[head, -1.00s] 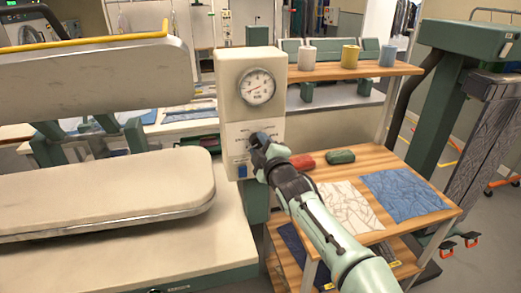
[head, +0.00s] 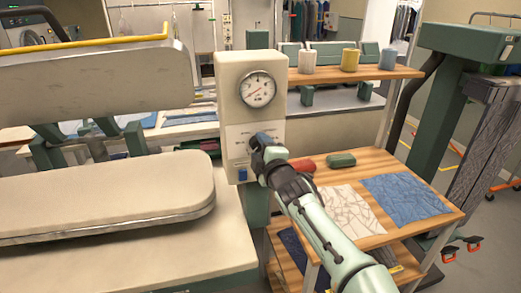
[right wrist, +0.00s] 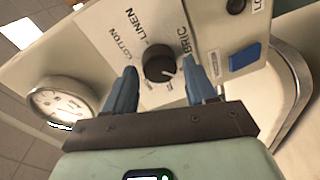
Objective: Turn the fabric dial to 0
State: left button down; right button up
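The fabric dial (right wrist: 158,66) is a round black knob on the cream control box (head: 233,100). In the right wrist view its pale mark points to the lower right, and the words COTTON, LINEN and FABRIC, partly covered, surround it. My right gripper (right wrist: 162,63) is open, with one blue finger on each side of the dial. Gaps show between the fingers and the knob. In the head view my right gripper (head: 259,143) is at the box's front and hides the dial. My left gripper is not in view.
A round gauge (head: 257,89) sits above the dial, and a blue button (right wrist: 244,57) is beside it. A padded press (head: 100,195) stands left. A wooden shelf unit (head: 383,165) with folded cloths stands right, close under my right arm.

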jog(key=shift+o, duration=0.3)
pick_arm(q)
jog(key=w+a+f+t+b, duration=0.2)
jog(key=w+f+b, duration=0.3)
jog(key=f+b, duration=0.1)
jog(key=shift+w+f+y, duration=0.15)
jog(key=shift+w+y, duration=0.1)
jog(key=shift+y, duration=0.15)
pick_arm(e)
jog(key=v, duration=1.3)
jog(key=shift+s, duration=0.15)
jog(key=shift+f, duration=0.1)
